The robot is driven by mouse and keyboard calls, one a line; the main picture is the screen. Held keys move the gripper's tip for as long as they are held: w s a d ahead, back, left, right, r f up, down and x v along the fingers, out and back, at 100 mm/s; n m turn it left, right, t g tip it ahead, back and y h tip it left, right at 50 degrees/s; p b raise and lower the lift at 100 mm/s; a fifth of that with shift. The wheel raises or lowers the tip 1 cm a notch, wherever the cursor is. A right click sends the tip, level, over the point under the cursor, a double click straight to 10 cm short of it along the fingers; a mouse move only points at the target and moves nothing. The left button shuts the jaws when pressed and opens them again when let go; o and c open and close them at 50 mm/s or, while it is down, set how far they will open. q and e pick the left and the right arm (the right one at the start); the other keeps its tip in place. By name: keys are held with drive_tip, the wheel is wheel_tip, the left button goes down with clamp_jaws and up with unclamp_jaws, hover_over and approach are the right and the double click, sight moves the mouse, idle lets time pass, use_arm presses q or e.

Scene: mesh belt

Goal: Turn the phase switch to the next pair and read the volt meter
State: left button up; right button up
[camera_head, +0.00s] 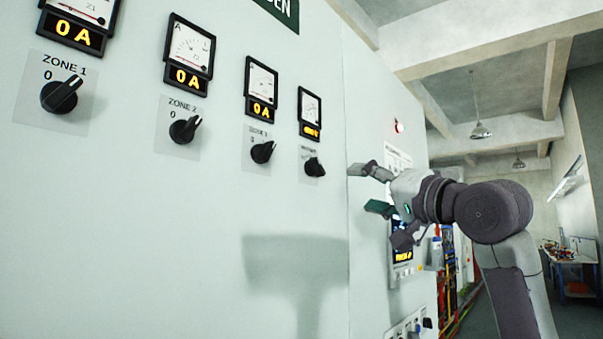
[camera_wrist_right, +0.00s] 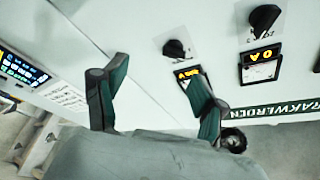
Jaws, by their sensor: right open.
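The phase switch (camera_head: 314,167) is a black rotary knob on a pale plate, the farthest of the row on the grey-green cabinet front. The volt meter (camera_head: 310,112), a black-framed dial with a yellow digital readout, sits above it; the digits are too small to read. My right gripper (camera_head: 366,188) is open and empty, to the right of the switch and apart from it. In the right wrist view, the fingers (camera_wrist_right: 157,75) are spread, with the switch (camera_wrist_right: 174,49) beyond them. The meter's yellow readout (camera_wrist_right: 187,73) is partly hidden by one finger. My left gripper is not in view.
Similar knobs with ammeters reading 0 A run to the left, such as the zone 1 knob (camera_head: 62,94) and zone 2 knob (camera_head: 185,129). A workbench (camera_head: 570,255) stands far back.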

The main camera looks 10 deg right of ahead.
sight(322, 166)
drive_tip(key=shift+y, duration=0.3)
drive_tip(key=w+a+r+p, duration=0.1)
drive_tip(key=w+r+p, duration=0.1)
drive_tip(key=w, duration=0.1)
drive_tip(key=w+a+r+p, duration=0.1)
drive_tip(key=w+a+p, duration=0.1)
drive_tip(key=w, duration=0.1)
drive_tip(key=w+a+r+p, duration=0.1)
drive_tip(key=w+r+p, duration=0.1)
drive_tip(key=w+p, duration=0.1)
drive_tip(key=shift+a+r, duration=0.3)
drive_tip(key=shift+r, duration=0.05)
drive_tip(key=shift+w+a, duration=0.2)
drive_tip(key=shift+w, duration=0.35)
drive_tip(key=c, duration=1.1)
